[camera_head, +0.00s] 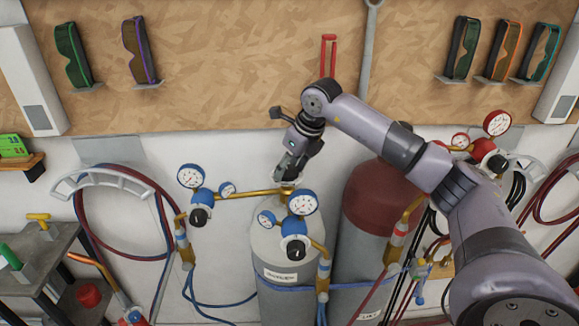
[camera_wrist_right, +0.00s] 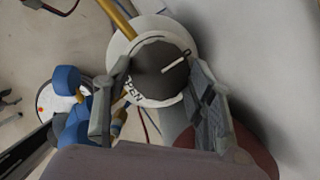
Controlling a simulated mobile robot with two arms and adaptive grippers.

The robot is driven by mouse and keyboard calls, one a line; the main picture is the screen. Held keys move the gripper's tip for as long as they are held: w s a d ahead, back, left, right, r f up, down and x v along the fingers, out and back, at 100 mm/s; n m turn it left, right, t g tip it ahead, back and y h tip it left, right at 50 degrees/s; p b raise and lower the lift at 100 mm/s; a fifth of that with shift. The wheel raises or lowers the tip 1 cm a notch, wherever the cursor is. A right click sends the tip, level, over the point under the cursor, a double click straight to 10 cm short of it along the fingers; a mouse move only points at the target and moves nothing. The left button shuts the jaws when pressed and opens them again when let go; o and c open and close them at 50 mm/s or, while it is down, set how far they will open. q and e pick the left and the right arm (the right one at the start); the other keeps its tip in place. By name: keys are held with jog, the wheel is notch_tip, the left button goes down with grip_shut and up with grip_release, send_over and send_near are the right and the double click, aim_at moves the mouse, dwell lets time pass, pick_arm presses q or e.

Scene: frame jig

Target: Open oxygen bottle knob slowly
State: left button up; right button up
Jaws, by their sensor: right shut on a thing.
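The oxygen bottle (camera_head: 278,247) is the grey cylinder with a white label and a blue strap, standing against the wall. Its dark round knob (camera_wrist_right: 168,62) has a white pointer line and sits on a white disc (camera_wrist_right: 120,38) with the letters "PEN" showing. My right gripper (camera_head: 288,178) reaches down over the bottle's top from the right. In the wrist view its two fingers (camera_wrist_right: 158,76) are on opposite sides of the knob, shut on it. In the head view the gripper hides the knob. My left gripper is not in view.
Blue regulators with white gauges (camera_head: 302,203) flank the bottle's top on a brass pipe (camera_head: 240,193). A dark red-topped cylinder (camera_head: 380,200) stands close on the right, under my right arm. Hoses (camera_head: 163,235) hang left; a metal cart (camera_head: 45,262) stands at lower left.

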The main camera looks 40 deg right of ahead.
jog(key=shift+w+d+n+y, duration=0.15)
jog(key=shift+n+y, duration=0.35)
jog(key=shift+n, duration=0.8)
jog(key=shift+r+n+g+y, duration=0.1)
jog(key=shift+n+g+y, duration=0.35)
jog(key=shift+n, duration=1.05)
jog(key=o, duration=1.1)
jog(key=shift+o, duration=0.2)
jog(key=shift+d, duration=0.1)
jog(key=v, duration=1.2)
